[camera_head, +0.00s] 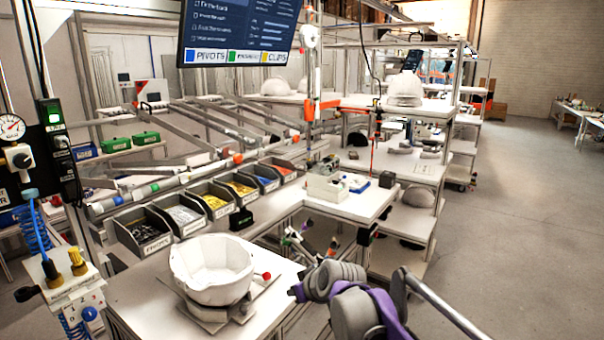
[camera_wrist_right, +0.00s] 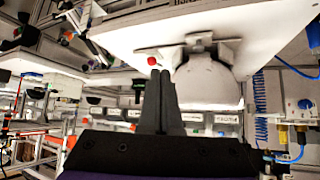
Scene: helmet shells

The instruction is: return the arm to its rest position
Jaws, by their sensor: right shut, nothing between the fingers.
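My right arm (camera_head: 352,300), grey and purple, shows at the bottom of the head view, to the right of the white worktable. My right gripper (camera_wrist_right: 160,74) shows in the right wrist view with its two dark fingers together and nothing between them. The fingertips are not clear in the head view. A white helmet shell (camera_head: 212,268) sits open side up on a fixture (camera_head: 215,315) on the worktable. The shell also shows upside down in the right wrist view (camera_wrist_right: 205,82), apart from the fingers as far as I can tell. My left gripper is not in view.
Several labelled bins (camera_head: 143,230) line the table's back edge. A red knob (camera_head: 266,276) stands beside the shell. A side table (camera_head: 345,202) with small boxes is beyond my arm. Shelves with helmet shells (camera_head: 405,90) stand behind. The floor (camera_head: 520,230) at right is clear.

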